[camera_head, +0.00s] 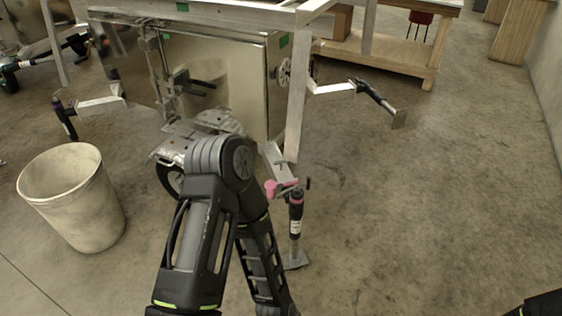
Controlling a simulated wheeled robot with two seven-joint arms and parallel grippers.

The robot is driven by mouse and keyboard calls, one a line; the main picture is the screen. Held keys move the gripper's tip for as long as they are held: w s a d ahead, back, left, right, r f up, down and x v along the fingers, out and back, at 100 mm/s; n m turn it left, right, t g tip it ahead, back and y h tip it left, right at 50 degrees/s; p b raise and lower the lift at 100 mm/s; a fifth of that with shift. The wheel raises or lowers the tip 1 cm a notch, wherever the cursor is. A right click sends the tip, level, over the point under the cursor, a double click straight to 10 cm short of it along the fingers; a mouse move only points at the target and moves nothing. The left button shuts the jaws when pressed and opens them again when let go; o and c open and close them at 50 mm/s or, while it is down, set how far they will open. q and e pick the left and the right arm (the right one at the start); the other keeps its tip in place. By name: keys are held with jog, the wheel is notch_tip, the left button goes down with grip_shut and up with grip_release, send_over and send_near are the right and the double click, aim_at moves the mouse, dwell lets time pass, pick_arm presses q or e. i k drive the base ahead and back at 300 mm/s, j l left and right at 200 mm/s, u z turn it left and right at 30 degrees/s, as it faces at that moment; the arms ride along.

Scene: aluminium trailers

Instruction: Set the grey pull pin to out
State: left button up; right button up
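A trailer jack (296,215) stands upright just right of my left arm, with a black tube, a pink band, a pink knob (271,188) and a flat foot plate on the floor. A metal bracket arm (277,162) joins it to the trailer frame. I cannot make out the grey pull pin for certain; small parts at the bracket and jack top are too small to tell apart. My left arm rises in the middle, bends at its elbow and runs down beside the jack; its gripper is out of view. Only a piece of my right arm shows at the bottom right corner.
The aluminium trailer box (225,75) and its frame post (297,95) stand behind my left arm. Another jack (375,97) is swung out to the right. A pale bin (75,200) stands at the left. Floor at the right is clear.

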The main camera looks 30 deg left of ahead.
aim_at(280, 163)
jog(key=i+j+z, duration=0.15)
jog(key=j+z, duration=0.15)
jog(key=j, duration=0.65)
jog(key=i+j+z, duration=0.1)
jog(key=j+z, duration=0.2)
jog(key=j, duration=0.7)
